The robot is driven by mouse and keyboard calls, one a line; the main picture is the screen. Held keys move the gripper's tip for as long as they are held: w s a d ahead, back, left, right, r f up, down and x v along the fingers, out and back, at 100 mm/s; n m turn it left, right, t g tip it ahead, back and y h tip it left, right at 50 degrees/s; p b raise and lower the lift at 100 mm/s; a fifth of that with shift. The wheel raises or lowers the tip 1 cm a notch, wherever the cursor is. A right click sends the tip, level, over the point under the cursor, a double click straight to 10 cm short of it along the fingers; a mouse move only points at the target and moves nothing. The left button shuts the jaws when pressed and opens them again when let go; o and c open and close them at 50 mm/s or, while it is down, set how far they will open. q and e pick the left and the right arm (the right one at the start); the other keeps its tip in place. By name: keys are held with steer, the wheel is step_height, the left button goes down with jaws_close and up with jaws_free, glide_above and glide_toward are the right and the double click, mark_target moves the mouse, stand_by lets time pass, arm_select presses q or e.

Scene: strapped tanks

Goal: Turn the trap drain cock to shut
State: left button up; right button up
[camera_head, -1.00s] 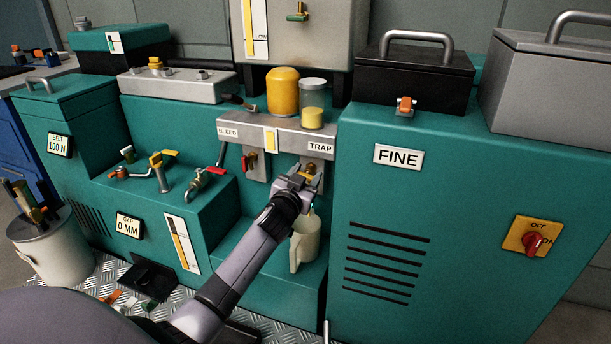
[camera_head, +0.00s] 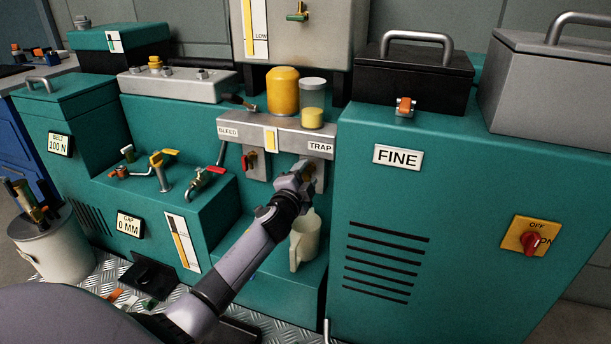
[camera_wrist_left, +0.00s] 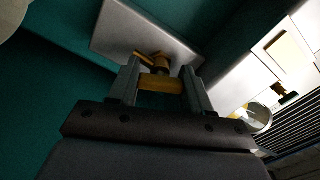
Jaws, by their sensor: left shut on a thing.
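The trap drain cock sits under the TRAP label (camera_head: 320,147) on the grey manifold (camera_head: 285,133). In the head view my left gripper (camera_head: 308,174) is in front of the cock and hides most of it. In the left wrist view the cock's yellow handle (camera_wrist_left: 160,84) lies crosswise between the two fingers of my left gripper (camera_wrist_left: 160,92), which is shut on it. The brass part of the cock (camera_wrist_left: 160,64) shows just beyond, against a pale plate. My right gripper is not in view.
A cream jug (camera_head: 305,244) stands on the teal ledge below the cock, close under my left arm. The teal cabinet marked FINE (camera_head: 397,157) rises close on the right.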

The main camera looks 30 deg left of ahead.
arm_select(q)
steer(key=shift+f+m, duration=0.1)
steer(key=shift+m, duration=2.1)
steer(key=o, duration=1.1)
steer(key=shift+c, duration=0.2)
steer(key=p+v, duration=0.2)
steer(key=v, duration=0.5)
steer(key=shift+s, duration=0.1)
